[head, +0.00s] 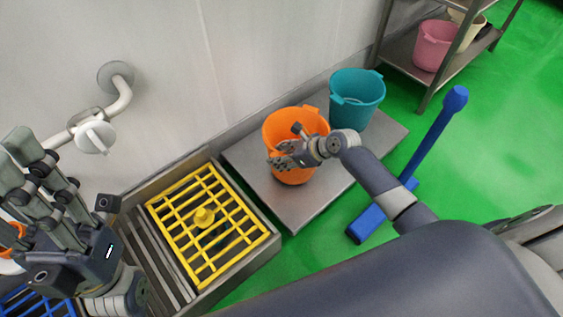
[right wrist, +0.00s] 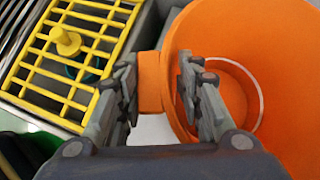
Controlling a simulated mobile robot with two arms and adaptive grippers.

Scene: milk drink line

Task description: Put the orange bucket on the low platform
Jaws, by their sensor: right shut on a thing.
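The orange bucket (head: 283,125) is upright over the low metal platform (head: 312,207), beside the teal bucket. Its base looks at or very near the platform surface; I cannot tell whether it touches. My right gripper (head: 282,156) is shut on the orange bucket's side lug. In the right wrist view the fingers (right wrist: 155,88) sit on both sides of this lug, and the bucket (right wrist: 285,60) fills the right side. My left gripper (head: 45,165) is at the left edge, fingers spread and empty, away from the bucket.
The teal bucket (head: 356,97) stands at the platform's back. A yellow grate (head: 205,218) over a drain lies left of the platform. A blue squeegee-like tool (head: 432,140) stands at its right. A metal rack (head: 401,57) holds a pink bucket (head: 434,45). Wall pipe (head: 122,98) at left.

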